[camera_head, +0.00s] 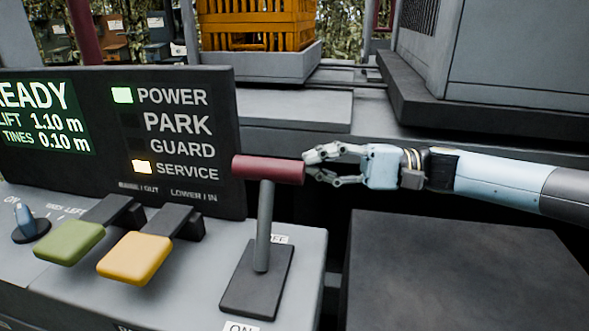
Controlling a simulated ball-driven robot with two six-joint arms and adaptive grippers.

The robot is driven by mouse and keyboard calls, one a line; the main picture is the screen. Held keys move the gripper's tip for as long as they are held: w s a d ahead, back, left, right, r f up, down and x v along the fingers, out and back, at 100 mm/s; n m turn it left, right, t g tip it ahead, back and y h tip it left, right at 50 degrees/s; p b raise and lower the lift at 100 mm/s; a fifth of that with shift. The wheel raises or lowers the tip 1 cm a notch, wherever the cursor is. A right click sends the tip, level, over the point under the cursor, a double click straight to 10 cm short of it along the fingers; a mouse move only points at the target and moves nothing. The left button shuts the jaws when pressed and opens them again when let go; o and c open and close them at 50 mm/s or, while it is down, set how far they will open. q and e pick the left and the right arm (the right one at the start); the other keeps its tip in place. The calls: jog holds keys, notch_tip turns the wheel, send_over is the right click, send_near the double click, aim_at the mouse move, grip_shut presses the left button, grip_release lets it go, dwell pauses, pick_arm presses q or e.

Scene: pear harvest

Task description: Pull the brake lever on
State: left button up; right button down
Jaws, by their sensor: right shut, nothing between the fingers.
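The brake lever has a dark red crossbar grip (268,169) on a grey post (264,228). The post stands nearly upright from a dark base plate (257,290) on the console. A label partly hidden behind the post, seemingly OFF, is at the far end of the plate, and an ON label (241,327) is at the near end. My right gripper (311,164) comes in from the right, with its fingertips at the right end of the red grip. It is shut with nothing between the fingers; whether it touches the grip I cannot tell. My left gripper is out of view.
The display panel (222,110) reads READY, with POWER lit green, SERVICE lit amber, and PARK and GUARD dark. A green pedal-like lever (70,243), a yellow one (134,258) and a small blue switch (24,216) sit left of the brake lever. An orange crate (255,22) stands behind.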

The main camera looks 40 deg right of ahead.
jog(key=a, duration=0.1)
jog(key=a+r+p, duration=0.1)
jog(key=a, duration=0.1)
jog(key=a+p, duration=0.1)
jog(key=a, duration=0.1)
jog(key=shift+s+a+r, duration=0.2)
jog(key=shift+s, duration=0.15)
